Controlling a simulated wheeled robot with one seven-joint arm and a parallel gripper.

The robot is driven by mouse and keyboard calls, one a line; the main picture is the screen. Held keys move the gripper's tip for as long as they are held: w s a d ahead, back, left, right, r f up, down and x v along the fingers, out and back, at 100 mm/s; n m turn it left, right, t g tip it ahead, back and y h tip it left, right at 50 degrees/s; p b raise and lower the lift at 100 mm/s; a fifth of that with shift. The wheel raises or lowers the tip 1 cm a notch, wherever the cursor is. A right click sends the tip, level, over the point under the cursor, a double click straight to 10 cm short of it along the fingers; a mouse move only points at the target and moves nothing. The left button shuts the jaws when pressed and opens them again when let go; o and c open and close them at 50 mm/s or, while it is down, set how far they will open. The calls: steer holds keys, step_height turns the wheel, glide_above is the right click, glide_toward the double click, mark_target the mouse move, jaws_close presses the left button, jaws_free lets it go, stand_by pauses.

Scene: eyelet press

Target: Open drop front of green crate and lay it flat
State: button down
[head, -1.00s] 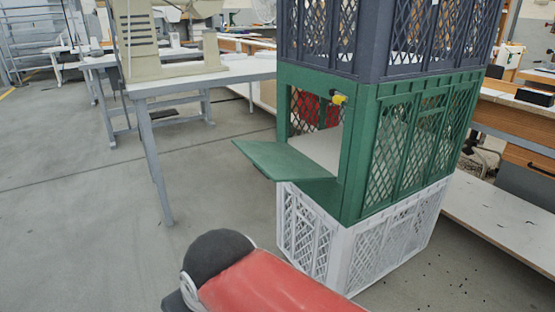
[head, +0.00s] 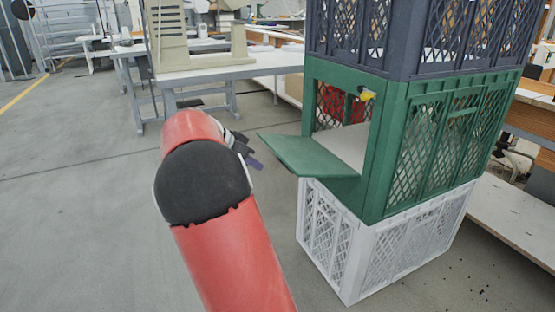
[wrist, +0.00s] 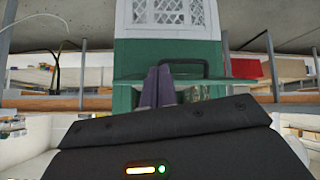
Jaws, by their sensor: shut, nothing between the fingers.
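The green crate (head: 375,150) is in the middle of a stack. Its drop front (head: 305,155) is open and juts out from the lower edge of the opening, close to level; I cannot tell whether it is fully flat. In the wrist view, which looks upside down, the drop front (wrist: 235,81) shows nearly edge-on across the green crate (wrist: 150,52), with a dark handle-like loop beside it. My gripper (head: 254,162) is at the left of the drop front's outer edge, shut and empty. Its purple fingers (wrist: 159,86) point toward the drop front; contact cannot be told.
A dark crate (head: 415,35) sits above the green one, and a white crate (head: 375,245) stands below on the floor. A yellow item (head: 367,94) is at the opening's upper corner. A white table (head: 230,68) with a machine stands behind. Floor at left is clear.

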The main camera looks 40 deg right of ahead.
steer(key=w+d+m+g+h, duration=0.1)
steer(key=w+d+m+h, duration=0.2)
steer(key=w, duration=0.2)
steer(key=x, duration=0.9)
steer(key=shift+s+d+p, duration=0.15)
steer(key=shift+d+p, duration=0.15)
steer(key=shift+p, duration=0.1)
step_height(320, 180, down, 8)
steer(key=h+b, duration=0.1)
steer(key=b, duration=1.1)
steer(key=shift+r+g+h, duration=0.25)
steer(key=shift+g+h, duration=0.05)
steer(key=shift+g, duration=0.1)
steer(key=shift+a, duration=0.15)
